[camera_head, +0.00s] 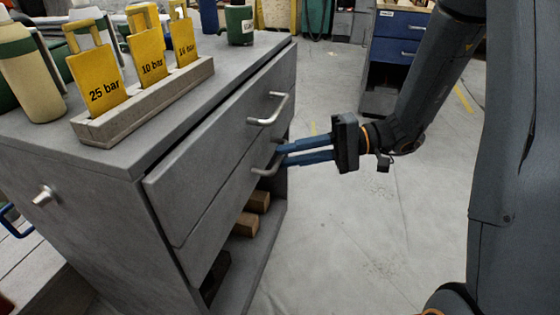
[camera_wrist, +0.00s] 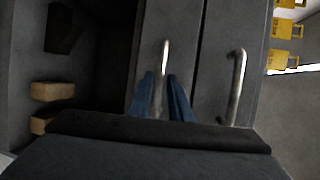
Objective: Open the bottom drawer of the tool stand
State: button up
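The grey tool stand (camera_head: 110,215) fills the left of the head view and has two drawers with curved metal handles. The bottom drawer (camera_head: 222,215) looks shut, and its front also shows in the wrist view (camera_wrist: 178,48). My gripper (camera_head: 279,155) is at the bottom drawer's handle (camera_head: 264,169). In the wrist view, the handle (camera_wrist: 163,58) runs between the two blue fingers (camera_wrist: 162,82), which look closed on it. The fingers partly hide the handle.
Yellow pressure tags (camera_head: 102,83) in a block, a pale bottle (camera_head: 32,75) and a green container (camera_head: 240,27) stand on top. Wooden blocks (camera_head: 245,225) lie in the open space below the drawers. The floor (camera_head: 365,235) before the stand is clear. A blue-drawered cabinet (camera_head: 397,40) stands behind.

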jog(key=shift+s+a+f+b, duration=0.1)
jog(key=shift+a+f+b, duration=0.1)
jog(key=shift+a, duration=0.5)
jog(key=shift+a+f+b, duration=0.1)
jog(key=shift+a+b, duration=0.1)
jog(key=shift+a, duration=0.5)
grip_shut()
jog(key=shift+s+d, duration=0.1)
